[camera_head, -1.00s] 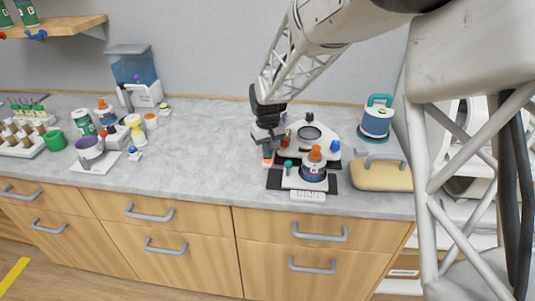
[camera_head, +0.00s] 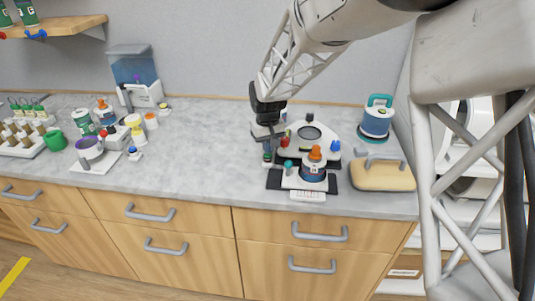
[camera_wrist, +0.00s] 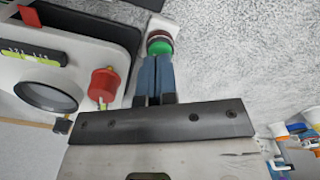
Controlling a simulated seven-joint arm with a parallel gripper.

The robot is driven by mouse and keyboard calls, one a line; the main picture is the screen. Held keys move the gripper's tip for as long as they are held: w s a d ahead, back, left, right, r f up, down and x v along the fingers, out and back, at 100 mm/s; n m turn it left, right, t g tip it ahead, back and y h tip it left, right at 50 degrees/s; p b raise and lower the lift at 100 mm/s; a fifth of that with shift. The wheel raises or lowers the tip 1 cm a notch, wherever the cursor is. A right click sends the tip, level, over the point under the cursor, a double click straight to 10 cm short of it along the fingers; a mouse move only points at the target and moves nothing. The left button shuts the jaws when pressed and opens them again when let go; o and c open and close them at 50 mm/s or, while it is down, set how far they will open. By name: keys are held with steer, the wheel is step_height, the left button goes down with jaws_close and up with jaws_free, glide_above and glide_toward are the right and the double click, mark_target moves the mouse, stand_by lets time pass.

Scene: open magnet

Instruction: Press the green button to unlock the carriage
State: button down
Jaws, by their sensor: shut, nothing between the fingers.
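The green button (camera_wrist: 160,46) sits on a small white base with a dark red ring, at the top centre of the wrist view. In the head view the green button (camera_head: 267,158) shows at the left of the white apparatus. My gripper (camera_wrist: 156,58) is shut and empty, its blue fingers side by side. Their tips overlap the button's near edge in the wrist view; I cannot tell whether they press it. In the head view my gripper (camera_head: 267,149) points down just above the button.
A wooden board (camera_head: 383,176) and a teal-handled canister (camera_head: 376,122) stand to the right. The counter left of the button is clear.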

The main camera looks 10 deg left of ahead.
steer(key=shift+r, duration=2.8)
steer(key=shift+d+r, duration=0.1)
steer(key=shift+d, duration=0.05)
steer(key=s+d+r+m+t, duration=0.1)
steer(key=s+d+r+m, duration=0.1)
steer(key=s+d+r, duration=0.5)
steer(key=s+d+r+m, duration=0.1)
steer(key=s+d+r, duration=0.2)
steer(key=s+d, duration=0.75)
steer(key=s+d+m, duration=0.1)
steer(key=s+d, duration=0.4)
steer(key=s, duration=0.5)
steer(key=s+d+m+t, duration=0.1)
steer(key=s+d, duration=0.4)
steer(key=s, duration=0.5)
steer(key=shift+s+f+m+t, duration=0.2)
steer(key=shift+m+t, duration=0.1)
steer(key=shift+m, duration=0.3)
